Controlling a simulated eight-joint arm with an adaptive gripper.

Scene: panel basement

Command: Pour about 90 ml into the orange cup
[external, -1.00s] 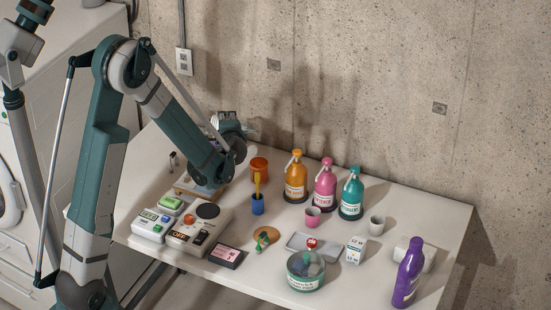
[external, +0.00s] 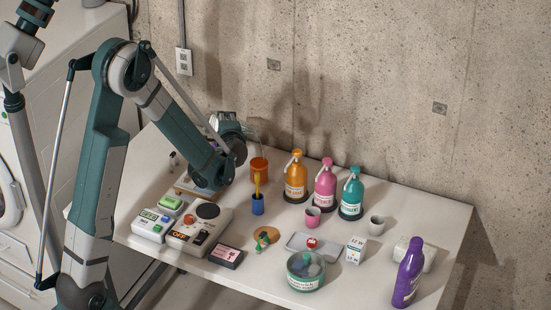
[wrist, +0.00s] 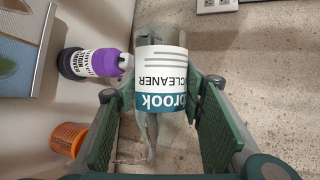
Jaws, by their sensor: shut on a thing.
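The orange cup (external: 259,170) stands on the table behind the blue cup, just right of my gripper; it also shows at lower left in the wrist view (wrist: 68,140). My gripper (wrist: 160,95) is shut on a clear bottle (wrist: 161,75) with a white and teal label reading "brook CLEANER". The label reads upside down and the bottle looks tipped far over. A pale narrow part or streak shows below it; I cannot tell whether it is spout or liquid. In the external view my gripper (external: 243,130) is small and the bottle is barely visible. The level in the cup is hidden.
Orange, pink and teal bottles (external: 296,180) stand right of the cup. A blue cup (external: 257,204) with a yellow tool stands in front. A purple bottle (external: 408,275) stands at front right. The concrete wall is behind.

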